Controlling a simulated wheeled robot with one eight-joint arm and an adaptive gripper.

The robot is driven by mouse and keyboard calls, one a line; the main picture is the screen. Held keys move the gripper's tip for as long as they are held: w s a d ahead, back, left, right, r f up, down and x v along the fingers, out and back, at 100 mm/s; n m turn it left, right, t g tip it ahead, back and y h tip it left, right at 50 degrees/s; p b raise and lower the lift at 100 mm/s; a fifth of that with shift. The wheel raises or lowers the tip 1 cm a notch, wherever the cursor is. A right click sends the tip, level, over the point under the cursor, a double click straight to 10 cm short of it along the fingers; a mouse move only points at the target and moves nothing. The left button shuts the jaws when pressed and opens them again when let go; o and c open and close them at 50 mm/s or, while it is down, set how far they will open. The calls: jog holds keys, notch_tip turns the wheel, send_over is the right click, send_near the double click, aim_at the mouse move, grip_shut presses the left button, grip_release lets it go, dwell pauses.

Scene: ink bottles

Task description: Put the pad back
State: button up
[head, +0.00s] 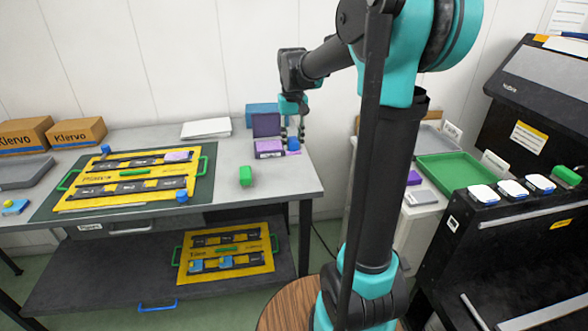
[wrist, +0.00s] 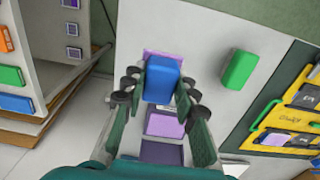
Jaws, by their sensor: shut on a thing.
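My gripper (head: 292,135) is over the right end of the grey table (head: 225,165). In the wrist view its fingers (wrist: 157,88) are shut on the sides of a blue block (wrist: 163,80), which also shows in the head view (head: 293,144). A thin lilac patch (head: 293,153) shows under or just beyond the block; whether they touch is unclear. Which of these is the task's pad, I cannot tell.
A green block (head: 246,176) stands left of the gripper, with bare table around it. A blue box (head: 262,110) and white sheets (head: 206,128) are at the back. A yellow board (head: 128,181) lies on a dark mat (head: 205,185). The table's right edge is close to the gripper.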

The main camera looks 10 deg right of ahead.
notch_tip(320, 180, down, 10)
jog(key=shift+f, duration=0.25)
dwell(0.4)
jog(key=o, duration=1.1)
jog(key=shift+f, duration=0.1)
notch_tip(320, 180, up, 12)
jog(key=shift+f, duration=0.1)
jog(key=shift+s, duration=0.15)
jog(key=s+d+f+t, duration=0.1)
jog(key=s+f, duration=0.4)
jog(key=s, duration=0.2)
jog(key=s+d+f+t, duration=0.1)
jog(key=s+f, duration=0.5)
jog(key=s, duration=0.1)
jog(key=s+d+f+t, duration=0.2)
jog(key=s+f, duration=0.4)
jog(key=s, duration=0.1)
jog(key=shift+s, duration=0.3)
